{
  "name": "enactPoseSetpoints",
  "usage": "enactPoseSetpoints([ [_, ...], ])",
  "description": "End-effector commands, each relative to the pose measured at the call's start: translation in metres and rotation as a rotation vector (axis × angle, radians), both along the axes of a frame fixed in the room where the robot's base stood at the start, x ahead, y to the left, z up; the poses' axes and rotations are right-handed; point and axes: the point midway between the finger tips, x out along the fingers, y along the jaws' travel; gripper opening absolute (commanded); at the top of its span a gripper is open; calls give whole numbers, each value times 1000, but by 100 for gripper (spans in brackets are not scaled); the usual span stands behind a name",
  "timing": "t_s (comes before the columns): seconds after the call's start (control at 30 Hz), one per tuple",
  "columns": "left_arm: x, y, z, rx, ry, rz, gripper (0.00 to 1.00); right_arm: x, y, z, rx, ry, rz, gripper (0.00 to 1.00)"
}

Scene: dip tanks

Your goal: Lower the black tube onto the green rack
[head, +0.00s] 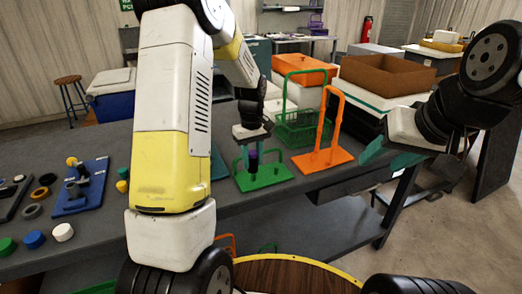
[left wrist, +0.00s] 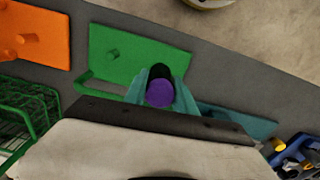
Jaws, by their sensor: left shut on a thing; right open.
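My left gripper (head: 252,149) is shut on the black tube (head: 253,158), which has a purple end. In the left wrist view the tube (left wrist: 158,72) sits between the teal fingers (left wrist: 160,92), its purple end towards the camera. The green rack (head: 266,180) is a flat plate with a short peg and an upright frame. It lies below the tube, and in the left wrist view its plate (left wrist: 140,45) shows the peg to the left of the tube. I cannot tell whether the tube touches the plate. My right gripper (head: 388,154) is open and empty, off to the right.
An orange rack (head: 318,161) stands close on the right of the green one. A green wire basket (head: 298,127) is behind them. A teal plate (left wrist: 238,122) lies on the other side. A blue rack (head: 80,197) and several caps are at the left of the grey table.

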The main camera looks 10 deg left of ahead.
Motion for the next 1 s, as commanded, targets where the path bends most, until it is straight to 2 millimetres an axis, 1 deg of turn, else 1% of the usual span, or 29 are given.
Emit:
enactPoseSetpoints([
  [0.43, 0, 0, -1, 0, 0, 0, 0, 0, 0, 0, 0, 0, 0, 48],
  [1.0, 0, 0, -11, -1, 1, 0, 0, 0, 0, 0, 0, 0, 0, 48],
])
